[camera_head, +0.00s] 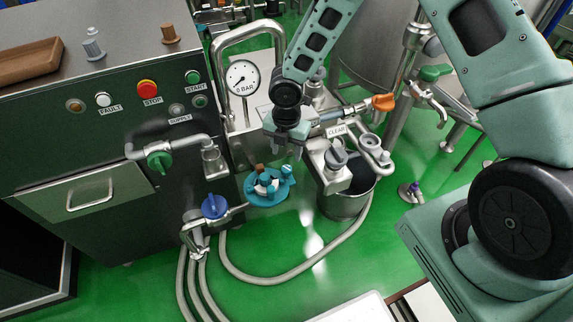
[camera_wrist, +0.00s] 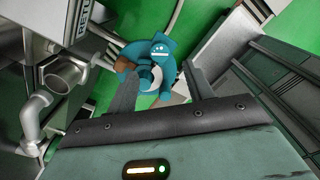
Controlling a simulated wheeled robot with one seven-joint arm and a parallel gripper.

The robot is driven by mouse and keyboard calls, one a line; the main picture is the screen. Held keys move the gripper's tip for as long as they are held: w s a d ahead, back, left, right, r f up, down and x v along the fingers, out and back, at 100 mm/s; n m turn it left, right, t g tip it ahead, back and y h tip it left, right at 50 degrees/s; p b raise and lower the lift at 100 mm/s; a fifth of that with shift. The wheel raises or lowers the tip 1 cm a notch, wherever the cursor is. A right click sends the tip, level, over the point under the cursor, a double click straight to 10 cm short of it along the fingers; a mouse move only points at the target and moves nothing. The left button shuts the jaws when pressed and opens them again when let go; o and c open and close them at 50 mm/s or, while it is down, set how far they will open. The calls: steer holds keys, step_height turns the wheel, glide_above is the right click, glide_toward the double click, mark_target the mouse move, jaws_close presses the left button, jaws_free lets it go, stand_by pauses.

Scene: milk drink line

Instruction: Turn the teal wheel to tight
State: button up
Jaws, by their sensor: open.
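The teal wheel (camera_head: 268,187) is low in front of the dark cabinet, with white and brown parts showing at its middle. In the wrist view the teal wheel (camera_wrist: 150,48) shows beyond the fingers, partly cut off by the left finger. My gripper (camera_head: 285,151) is just above the wheel in the head view, pointing down. In the wrist view my gripper (camera_wrist: 160,85) has its two fingers apart. Nothing is held between them. I cannot tell the exact gap between fingertips and wheel.
A blue knob (camera_head: 214,206) and a green valve handle (camera_head: 159,160) are to the left. A pressure gauge (camera_head: 242,78) reading near 0 BAR stands behind. A metal bucket (camera_head: 345,205) is to the right. Hoses (camera_head: 300,277) lie on the green floor.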

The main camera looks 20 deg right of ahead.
mark_target(286, 168)
step_height(286, 168, down, 7)
stand_by(0.3)
steer(key=c, duration=1)
